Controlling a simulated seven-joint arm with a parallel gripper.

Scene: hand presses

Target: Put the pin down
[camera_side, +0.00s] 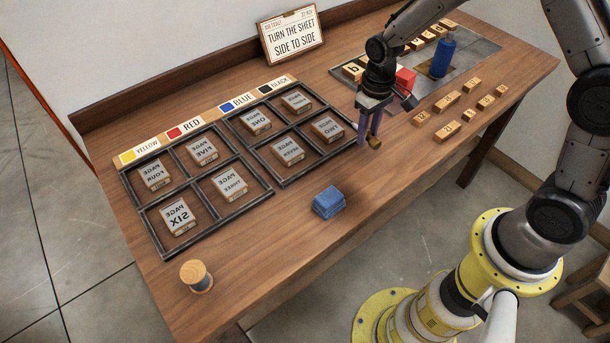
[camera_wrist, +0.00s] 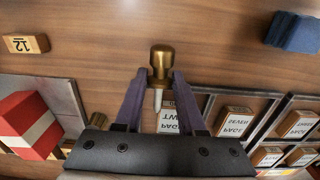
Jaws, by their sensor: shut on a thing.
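My gripper (camera_side: 371,127) is shut on a brass-headed pin (camera_side: 374,143) above the wooden table, just right of the black compartment tray. The pin also shows in the wrist view (camera_wrist: 162,62), with its brass head between the purple fingertips of my gripper (camera_wrist: 160,80) and its pale pointed shank running back between the fingers. From these views I cannot tell how high the pin is over the table.
The compartment tray (camera_side: 221,124) holds several PAGE blocks. A blue cloth stack (camera_side: 328,202) and a wooden-topped spool (camera_side: 196,275) stand near the front. Numbered wooden blocks (camera_side: 447,101), a red block (camera_side: 405,80) and a blue cylinder (camera_side: 443,58) are to the right.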

